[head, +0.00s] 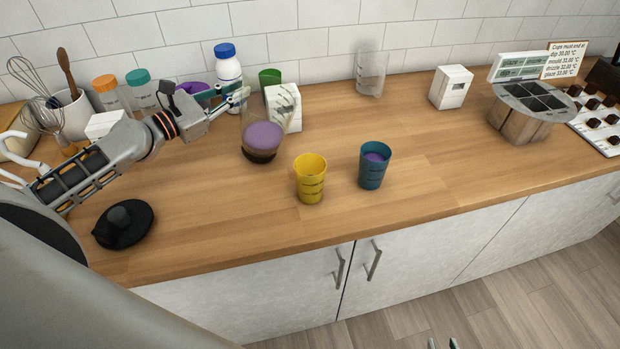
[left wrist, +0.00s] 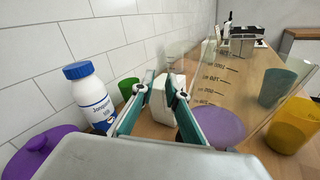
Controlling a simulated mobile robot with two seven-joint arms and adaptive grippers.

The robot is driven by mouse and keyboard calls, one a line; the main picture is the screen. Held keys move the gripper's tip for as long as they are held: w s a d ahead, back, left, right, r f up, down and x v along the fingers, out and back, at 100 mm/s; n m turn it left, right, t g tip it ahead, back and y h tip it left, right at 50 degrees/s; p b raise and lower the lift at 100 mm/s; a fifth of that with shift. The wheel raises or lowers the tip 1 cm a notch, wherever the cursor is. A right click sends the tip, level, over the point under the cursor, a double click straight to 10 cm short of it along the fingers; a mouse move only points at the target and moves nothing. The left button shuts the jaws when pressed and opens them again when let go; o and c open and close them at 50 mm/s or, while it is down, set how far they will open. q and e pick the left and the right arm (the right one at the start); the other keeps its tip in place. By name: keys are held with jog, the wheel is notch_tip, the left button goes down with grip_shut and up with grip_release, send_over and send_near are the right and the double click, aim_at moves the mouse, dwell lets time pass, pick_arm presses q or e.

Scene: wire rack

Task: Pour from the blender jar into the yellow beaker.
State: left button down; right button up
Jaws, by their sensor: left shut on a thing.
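The clear blender jar (head: 262,135) has a dark base and purple contents. It looks roughly upright; I cannot tell whether it touches the counter. My left gripper (head: 242,94) is shut on the jar near its upper part. In the left wrist view, the left gripper's fingers (left wrist: 166,92) are beside the jar's marked clear wall (left wrist: 232,80); the exact grip is hard to see. The yellow beaker (head: 310,182) stands upright on the counter, right of and nearer than the jar; it also shows in the left wrist view (left wrist: 291,127). My right gripper (head: 443,343) shows only as two separated fingertips at the bottom edge.
A blue beaker (head: 373,170) with purple inside stands right of the yellow one. A white box (head: 285,106), a white bottle (head: 229,70) and a green cup (head: 269,77) are behind the jar. A black lid (head: 123,222) lies front left.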

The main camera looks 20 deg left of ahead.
pick_arm(q)
jog(key=shift+r, duration=0.3)
jog(key=shift+r+n, duration=2)
jog(key=shift+r, duration=0.5)
